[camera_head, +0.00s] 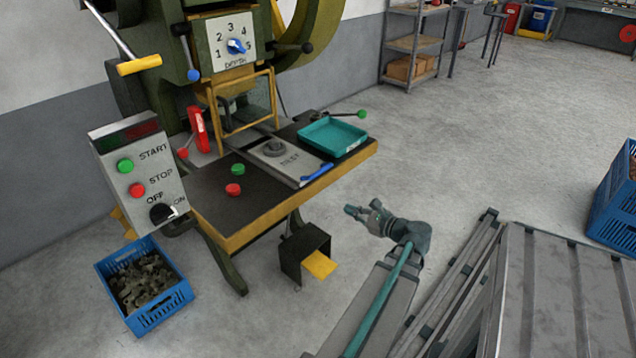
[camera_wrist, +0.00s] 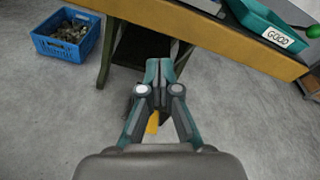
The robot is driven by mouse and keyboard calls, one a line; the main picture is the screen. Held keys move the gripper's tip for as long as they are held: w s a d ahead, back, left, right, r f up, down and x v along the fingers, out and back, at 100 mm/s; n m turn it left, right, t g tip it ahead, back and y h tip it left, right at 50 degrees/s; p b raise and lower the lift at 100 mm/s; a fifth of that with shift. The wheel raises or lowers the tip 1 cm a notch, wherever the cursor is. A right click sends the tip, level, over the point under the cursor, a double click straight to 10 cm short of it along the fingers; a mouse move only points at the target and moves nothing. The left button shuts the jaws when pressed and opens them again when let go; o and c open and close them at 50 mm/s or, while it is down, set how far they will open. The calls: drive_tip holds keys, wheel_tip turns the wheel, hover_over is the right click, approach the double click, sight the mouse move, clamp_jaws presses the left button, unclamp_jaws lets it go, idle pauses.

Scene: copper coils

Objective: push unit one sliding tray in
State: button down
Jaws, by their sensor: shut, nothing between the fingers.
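A grey sliding tray (camera_head: 272,166) with a round die on it and a blue handle (camera_head: 317,172) at its front lies on the press table. The blue handle reaches near the table's yellow front edge. My gripper (camera_head: 363,214) is in front of the table, to the right of and below the tray, apart from it. In the wrist view my gripper (camera_wrist: 159,64) is shut and empty, its fingertips pointing toward the table's front edge.
A teal bin (camera_head: 332,138) marked GOOD stands on the table right of the tray. Red and green buttons (camera_head: 233,189) sit left of it. A control box (camera_head: 137,174), a blue crate of parts (camera_head: 178,299) and a yellow pedal (camera_head: 319,264) are nearby. Open floor lies right.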

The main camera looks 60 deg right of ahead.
sight(318, 180)
drive_tip(key=w+d+r+m, duration=0.1)
drive_tip(key=w, duration=0.3)
drive_tip(key=w+d+r+m+t, duration=0.1)
drive_tip(key=w+m, duration=0.1)
drive_tip(key=w, duration=0.3)
drive_tip(key=w+d+r+m, duration=0.1)
drive_tip(key=w+d+r, duration=0.1)
drive_tip(key=w, duration=0.3)
drive_tip(key=shift+t+h, duration=0.3)
drive_tip(key=shift+t, duration=0.1)
drive_tip(key=shift+d+m, duration=0.1)
drive_tip(key=shift+m, duration=0.2)
